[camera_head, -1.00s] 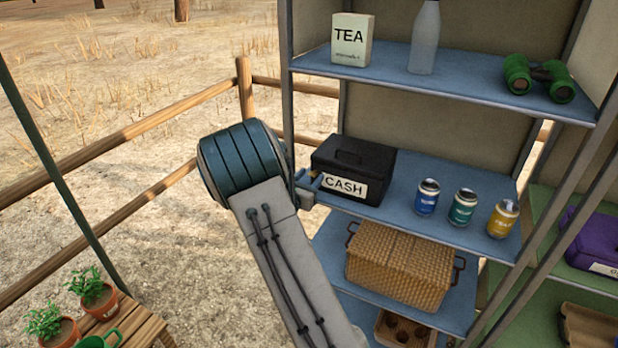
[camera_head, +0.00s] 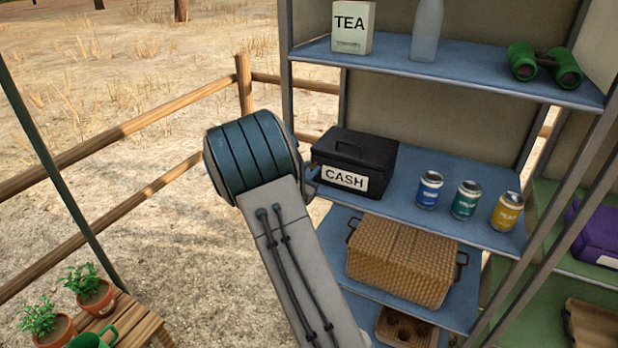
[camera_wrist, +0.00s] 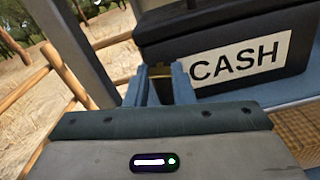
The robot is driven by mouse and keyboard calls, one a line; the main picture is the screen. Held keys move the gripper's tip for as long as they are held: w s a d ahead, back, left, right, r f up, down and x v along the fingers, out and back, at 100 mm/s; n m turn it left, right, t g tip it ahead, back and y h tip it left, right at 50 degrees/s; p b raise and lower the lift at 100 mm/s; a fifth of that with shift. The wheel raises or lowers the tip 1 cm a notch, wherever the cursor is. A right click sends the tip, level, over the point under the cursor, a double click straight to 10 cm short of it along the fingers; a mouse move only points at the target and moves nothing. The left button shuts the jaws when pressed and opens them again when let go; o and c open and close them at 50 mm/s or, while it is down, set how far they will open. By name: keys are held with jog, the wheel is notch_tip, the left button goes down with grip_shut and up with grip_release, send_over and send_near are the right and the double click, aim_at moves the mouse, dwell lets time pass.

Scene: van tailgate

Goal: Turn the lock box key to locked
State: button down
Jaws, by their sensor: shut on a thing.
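The black lock box (camera_head: 360,156) with the white CASH label stands at the left end of the blue middle shelf. In the wrist view the lock box (camera_wrist: 190,38) fills the upper right. My gripper (camera_wrist: 158,74) is at the left of the label, at the box's front, with its two blue-grey fingers close together. A small brass-coloured bit, seemingly the key (camera_wrist: 160,71), shows between the fingertips, and they are shut on it. In the head view my arm hides most of my gripper (camera_head: 312,178). The key's turn angle cannot be read.
Blue, green and yellow cans (camera_head: 464,200) stand right of the box on the shelf (camera_head: 400,190). A wicker basket (camera_head: 402,262) is on the shelf below. A shelf post (camera_head: 287,70) rises close to my wrist. Potted plants (camera_head: 92,292) stand at the lower left.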

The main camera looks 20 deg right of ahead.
jog(key=m+b, duration=1.5)
jog(key=b, duration=1.5)
jog(key=shift+f+m, duration=0.15)
jog(key=shift+m, duration=0.15)
jog(key=shift+b, duration=0.4)
jog(key=c, duration=1.2)
grip_release()
jog(key=shift+c, duration=0.2)
jog(key=shift+s+a, duration=0.1)
jog(key=p+v, duration=0.2)
jog(key=v, duration=1.1)
jog(key=shift+s+a, duration=0.2)
